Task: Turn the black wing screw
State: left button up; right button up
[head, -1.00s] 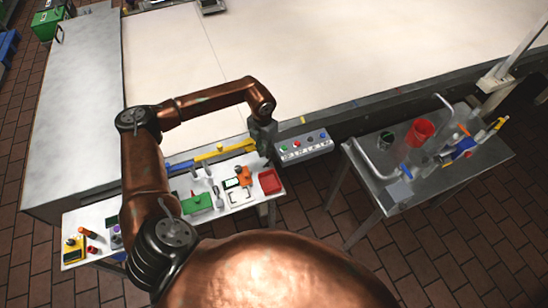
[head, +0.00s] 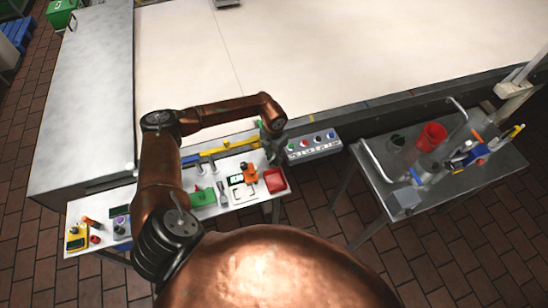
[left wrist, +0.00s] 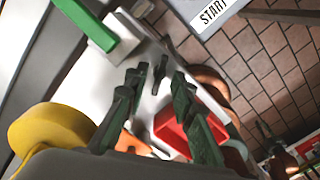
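The black wing screw (left wrist: 160,75) shows in the left wrist view as a dark upright two-winged shape above a white surface. My left gripper (left wrist: 155,88) has its dark green fingers spread apart, one on each side of the screw, with a gap visible between them. I cannot tell how far the screw lies beyond the fingertips, and I see no contact. In the head view my left gripper (head: 271,148) points down near the right end of the yellow bar (head: 230,148); the screw cannot be made out there. My right gripper is not in view.
A red tray (head: 275,180) lies just below the gripper on the small white table. A grey button box (head: 313,147) stands close to the right. Several tools and a green block (head: 203,197) lie to the left. A metal cart (head: 420,215) stands further right.

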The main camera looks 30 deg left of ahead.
pick_arm(q)
jog(key=shift+c, duration=0.6)
grip_shut()
jog(key=shift+n, duration=2.9)
jog(key=shift+o, duration=0.6)
grip_release()
